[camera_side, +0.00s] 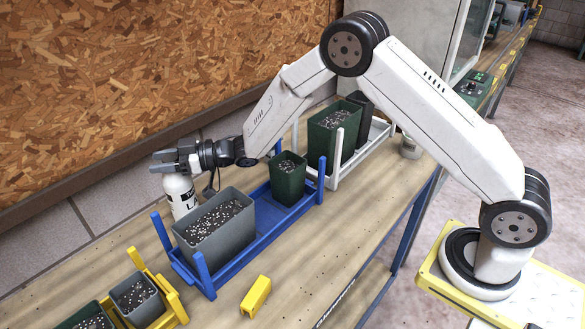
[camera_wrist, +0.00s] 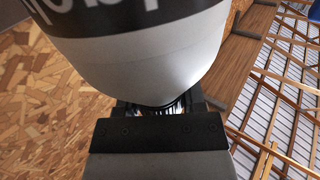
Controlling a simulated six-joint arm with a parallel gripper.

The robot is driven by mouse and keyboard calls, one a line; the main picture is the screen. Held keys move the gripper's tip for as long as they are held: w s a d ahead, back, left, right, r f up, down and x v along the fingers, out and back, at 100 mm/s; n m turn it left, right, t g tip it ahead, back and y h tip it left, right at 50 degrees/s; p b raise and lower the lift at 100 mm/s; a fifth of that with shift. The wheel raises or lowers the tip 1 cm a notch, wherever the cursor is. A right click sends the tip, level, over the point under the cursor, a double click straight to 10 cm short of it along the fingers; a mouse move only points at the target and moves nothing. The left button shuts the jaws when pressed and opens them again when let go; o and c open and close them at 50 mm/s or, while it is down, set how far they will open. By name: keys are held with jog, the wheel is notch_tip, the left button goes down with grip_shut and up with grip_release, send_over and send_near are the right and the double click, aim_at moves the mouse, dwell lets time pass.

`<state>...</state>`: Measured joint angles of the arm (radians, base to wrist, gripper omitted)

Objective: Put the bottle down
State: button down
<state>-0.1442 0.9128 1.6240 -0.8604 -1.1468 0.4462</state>
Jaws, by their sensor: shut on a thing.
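The white bottle (camera_side: 181,193) has a dark band with lettering and is at the left in the side view, behind the blue rack. My gripper (camera_side: 168,161) is shut on its upper part, and the bottle looks roughly upright. Its lower part is partly hidden behind the grey pot, so I cannot tell whether its base touches the bench. In the wrist view the bottle (camera_wrist: 140,62) fills the upper middle, close against the dark gripper (camera_wrist: 158,112).
The blue rack (camera_side: 245,249) holds a grey pot (camera_side: 214,232) and a green pot (camera_side: 288,178), both with soil. A white rack (camera_side: 338,160) with more pots is behind right, a yellow rack (camera_side: 172,302) front left. A yellow block (camera_side: 256,296) lies on the bench. A chipboard wall (camera_side: 120,90) rises behind.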

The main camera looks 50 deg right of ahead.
jog(key=c, duration=0.6)
grip_release()
jog(key=shift+f, duration=0.15)
jog(key=o, duration=0.4)
jog(key=shift+r, duration=0.2)
jog(key=v, duration=1.2)
